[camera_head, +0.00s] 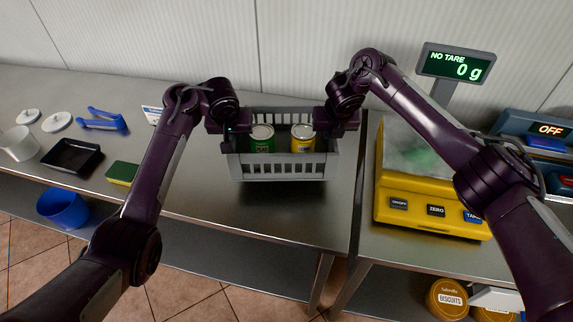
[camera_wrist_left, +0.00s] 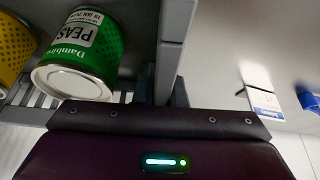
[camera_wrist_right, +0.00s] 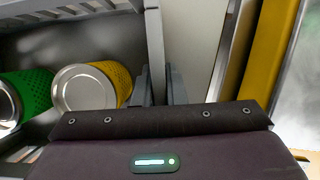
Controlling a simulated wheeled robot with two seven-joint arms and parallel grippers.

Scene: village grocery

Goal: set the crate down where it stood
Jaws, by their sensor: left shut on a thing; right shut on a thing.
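The grey slatted crate (camera_head: 283,167) is at the centre of the head view, in front of the back wall. I cannot tell whether its base touches the steel counter. A green can of peas (camera_head: 262,139) and a yellow can (camera_head: 302,139) stand in it. My left gripper (camera_head: 234,137) is shut on the crate's left side; the left wrist view shows the crate wall (camera_wrist_left: 172,40) and the peas can (camera_wrist_left: 82,50) close by. My right gripper (camera_head: 328,130) is shut on the crate's right side; the right wrist view shows that wall (camera_wrist_right: 156,45) and the yellow can (camera_wrist_right: 92,86).
A yellow scale (camera_head: 425,222) stands right of the crate, past a gap between counters, its display (camera_head: 458,66) reading 0 g. Left on the steel counter (camera_head: 215,200) lie a sponge (camera_head: 122,173), a black tray (camera_head: 72,157) and a blue-handled item (camera_head: 103,119). Counter in front of the crate is clear.

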